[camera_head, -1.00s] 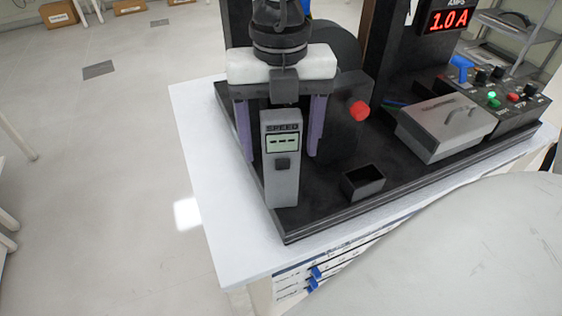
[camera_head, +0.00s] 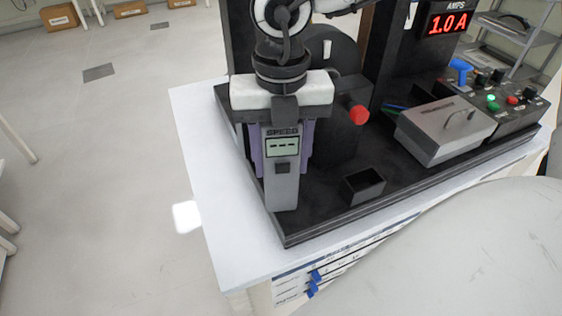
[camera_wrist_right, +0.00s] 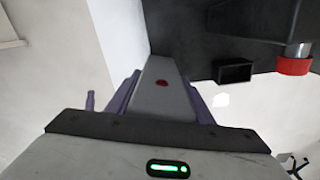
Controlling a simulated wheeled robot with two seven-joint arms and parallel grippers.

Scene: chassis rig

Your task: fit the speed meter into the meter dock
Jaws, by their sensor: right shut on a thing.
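The grey speed meter (camera_head: 284,190), with a SPEED label and a dash display, is upright near the left front of the black rig board. My right gripper (camera_head: 281,158) comes down from above, its purple fingers shut on the meter's two sides. In the right wrist view the meter (camera_wrist_right: 162,100) shows a red spot between the fingers (camera_wrist_right: 160,98). Whether its foot touches the board is unclear. The meter dock, a small open black box (camera_head: 364,187), is empty to the right of the meter and also shows in the right wrist view (camera_wrist_right: 234,72). My left gripper is out of view.
A red knob (camera_head: 358,114) sticks out from a dark housing behind the dock. A grey lidded box (camera_head: 440,132) and a control panel (camera_head: 497,103) with buttons are at the right. An AMPS display (camera_head: 449,22) reads 1.0 A. Bare board lies between meter and dock.

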